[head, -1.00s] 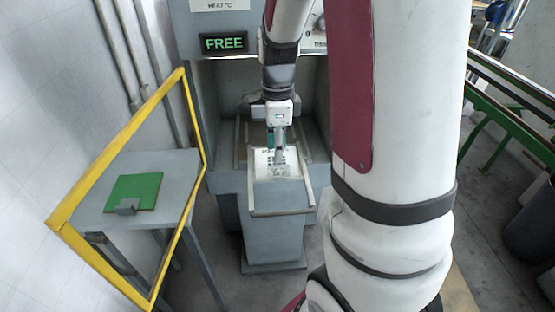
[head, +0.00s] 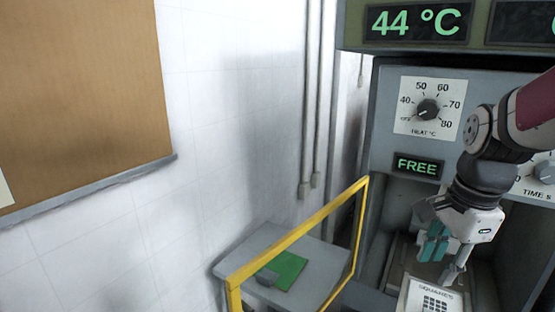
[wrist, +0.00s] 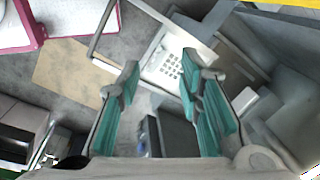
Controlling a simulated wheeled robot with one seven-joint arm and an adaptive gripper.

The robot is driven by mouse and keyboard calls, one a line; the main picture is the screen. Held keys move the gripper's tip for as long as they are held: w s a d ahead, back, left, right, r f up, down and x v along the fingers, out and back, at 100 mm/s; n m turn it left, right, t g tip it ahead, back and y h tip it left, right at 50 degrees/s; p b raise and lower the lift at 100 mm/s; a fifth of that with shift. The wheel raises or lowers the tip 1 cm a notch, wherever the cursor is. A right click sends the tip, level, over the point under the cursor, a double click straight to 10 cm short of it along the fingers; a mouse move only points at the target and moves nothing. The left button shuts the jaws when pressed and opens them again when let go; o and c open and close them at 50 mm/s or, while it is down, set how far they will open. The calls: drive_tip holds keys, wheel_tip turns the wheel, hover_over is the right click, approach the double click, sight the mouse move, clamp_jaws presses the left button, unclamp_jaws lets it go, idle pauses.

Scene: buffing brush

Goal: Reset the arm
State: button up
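My arm reaches in from the right edge of the head view. My gripper (head: 446,260) points down in front of the machine, above a white card (head: 428,296) printed with "SQUARES" and a grid of dark squares. In the wrist view my gripper (wrist: 160,68) has its two teal-padded fingers well apart, with nothing between them. The card (wrist: 170,64) shows beyond the fingertips, apart from them.
The grey machine (head: 388,150) reads 44 °C and FREE and has a heat dial (head: 428,109). A brown board (head: 80,90) hangs on the wall.

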drive_tip(key=s+a+r+n+t, duration=0.4)
drive_tip(key=s+a+n, duration=0.6)
drive_tip(key=n, duration=0.8)
drive_tip(key=shift+s+a+r, duration=0.3)
drive_tip(key=shift+s+r, duration=0.2)
drive_tip(key=shift+r, duration=0.55)
